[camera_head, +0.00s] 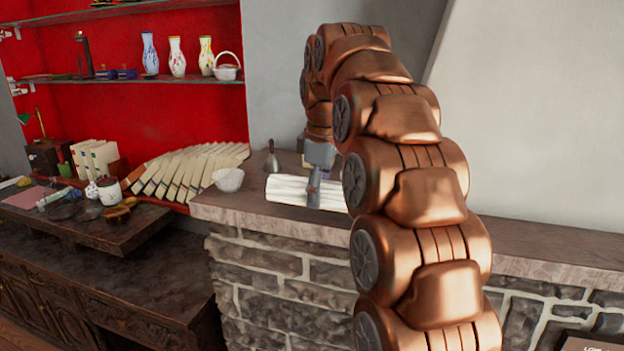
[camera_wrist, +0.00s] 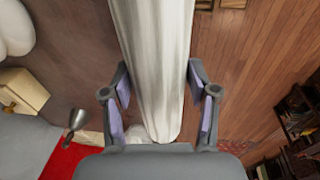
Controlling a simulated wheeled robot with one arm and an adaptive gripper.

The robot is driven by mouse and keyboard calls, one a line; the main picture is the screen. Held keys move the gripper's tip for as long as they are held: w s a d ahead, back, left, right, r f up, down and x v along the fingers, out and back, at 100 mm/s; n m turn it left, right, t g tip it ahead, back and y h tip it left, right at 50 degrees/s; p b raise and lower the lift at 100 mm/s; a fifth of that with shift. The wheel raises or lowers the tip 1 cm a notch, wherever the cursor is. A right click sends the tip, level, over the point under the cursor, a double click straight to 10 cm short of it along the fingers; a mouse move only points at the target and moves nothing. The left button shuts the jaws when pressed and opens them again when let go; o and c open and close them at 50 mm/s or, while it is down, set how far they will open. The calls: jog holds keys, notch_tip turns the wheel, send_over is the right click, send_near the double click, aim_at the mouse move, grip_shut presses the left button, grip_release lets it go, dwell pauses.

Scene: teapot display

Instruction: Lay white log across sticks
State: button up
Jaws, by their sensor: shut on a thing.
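The white log (camera_head: 285,190) is a long, pale, ridged piece, held roughly level at the stone ledge in the head view. My gripper (camera_head: 314,188) is around it from above. In the wrist view the log (camera_wrist: 158,60) runs from the top edge down between the two fingers of my gripper (camera_wrist: 160,103), which is shut on it. Whether the log touches the ledge or is a little above it I cannot tell. My arm hides the log's right end in the head view. I cannot make out the sticks in either view.
On the ledge (camera_head: 245,212) a white bowl (camera_head: 229,180) and a grey bell-shaped object (camera_head: 271,160) stand left of the log. A pale block (camera_wrist: 22,92) shows in the wrist view. Shelves with vases (camera_head: 177,57) and a cluttered desk (camera_head: 95,232) are at left. The ledge is clear at far right.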

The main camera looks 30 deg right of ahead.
jog(key=w+d+p, duration=0.1)
jog(key=w, duration=0.2)
jog(key=w+d+p, duration=0.2)
jog(key=w, duration=0.2)
jog(key=w+d+f+p, duration=0.1)
jog(key=w+d, duration=0.1)
jog(key=w, duration=0.2)
jog(key=shift+w+d+p, duration=0.15)
jog(key=shift+p, duration=0.25)
jog(key=shift+w+f, duration=0.1)
jog(key=shift+f+p, duration=0.8)
jog(key=shift+f, duration=0.9)
jog(key=shift+f, duration=0.15)
jog(key=o, duration=1.6)
jog(key=shift+c, duration=0.2)
